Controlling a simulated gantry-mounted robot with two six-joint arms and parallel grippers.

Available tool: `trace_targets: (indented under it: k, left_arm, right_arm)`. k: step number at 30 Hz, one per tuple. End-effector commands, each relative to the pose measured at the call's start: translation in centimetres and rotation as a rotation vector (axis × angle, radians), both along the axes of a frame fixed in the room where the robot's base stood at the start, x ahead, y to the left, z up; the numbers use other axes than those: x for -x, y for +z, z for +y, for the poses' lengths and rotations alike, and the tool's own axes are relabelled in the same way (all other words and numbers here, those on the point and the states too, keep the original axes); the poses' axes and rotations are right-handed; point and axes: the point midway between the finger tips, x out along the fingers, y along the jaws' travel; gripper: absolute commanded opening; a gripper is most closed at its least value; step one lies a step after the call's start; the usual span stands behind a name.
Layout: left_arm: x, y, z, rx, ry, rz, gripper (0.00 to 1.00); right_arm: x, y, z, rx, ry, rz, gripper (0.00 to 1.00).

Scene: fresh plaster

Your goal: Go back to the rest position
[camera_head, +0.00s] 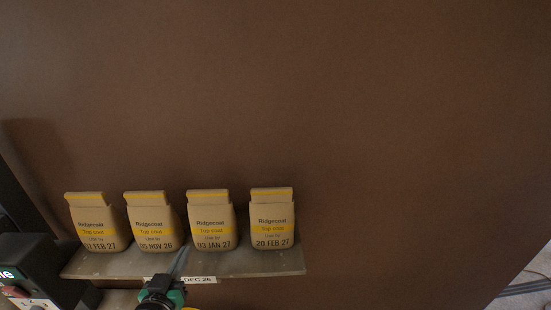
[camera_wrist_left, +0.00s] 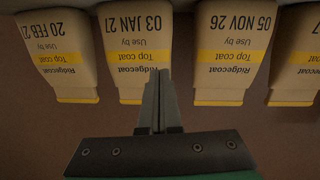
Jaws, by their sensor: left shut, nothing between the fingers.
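My left gripper (camera_head: 181,260) is at the bottom of the head view, in front of the shelf edge. Its fingers are closed together and empty; they also show in the left wrist view (camera_wrist_left: 158,78). That Ridgecoat Top coat bag (camera_head: 211,215) stands upright between the 05 NOV 26 bag (camera_head: 152,215) and the 20 FEB 27 bag (camera_head: 272,212). My right gripper is in neither view.
Another bag (camera_head: 93,215), its date partly unreadable, stands at the left end of the grey shelf (camera_head: 285,265). A label (camera_head: 203,280) on the shelf edge reads DEC 26, partly covered. A dark box (camera_head: 40,265) with a display sits lower left. The brown surface beyond is bare.

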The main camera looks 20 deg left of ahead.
Motion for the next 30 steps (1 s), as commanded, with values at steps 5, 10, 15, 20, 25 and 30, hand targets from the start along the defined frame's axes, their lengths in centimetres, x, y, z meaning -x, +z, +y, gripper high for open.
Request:
trace_targets:
  k: [5, 10, 15, 20, 25, 30]
  left_arm:
    - [-1.3, 15.9, -5.5, -0.046, -0.108, -0.283, 0.0]
    - [1.9, 29.9, -10.5, -0.077, -0.197, -0.562, 0.0]
    - [8.4, 40.7, -13.7, -0.102, -0.257, -0.824, 0.0]
    - [13.4, 44.5, -14.0, -0.134, -0.263, -0.962, 0.0]
    - [14.1, 44.5, -14.2, -0.164, -0.259, -0.965, 0.0]
    - [14.0, 44.5, -14.1, -0.164, -0.259, -0.965, 0.0]
  right_arm:
    - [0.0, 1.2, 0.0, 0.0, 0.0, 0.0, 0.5]
    - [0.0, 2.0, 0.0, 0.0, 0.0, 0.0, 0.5]
    - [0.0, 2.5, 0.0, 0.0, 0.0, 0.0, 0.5]
    - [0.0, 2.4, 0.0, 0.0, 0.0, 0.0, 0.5]
    - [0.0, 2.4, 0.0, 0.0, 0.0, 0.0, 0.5]
    - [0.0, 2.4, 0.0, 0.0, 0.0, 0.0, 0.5]
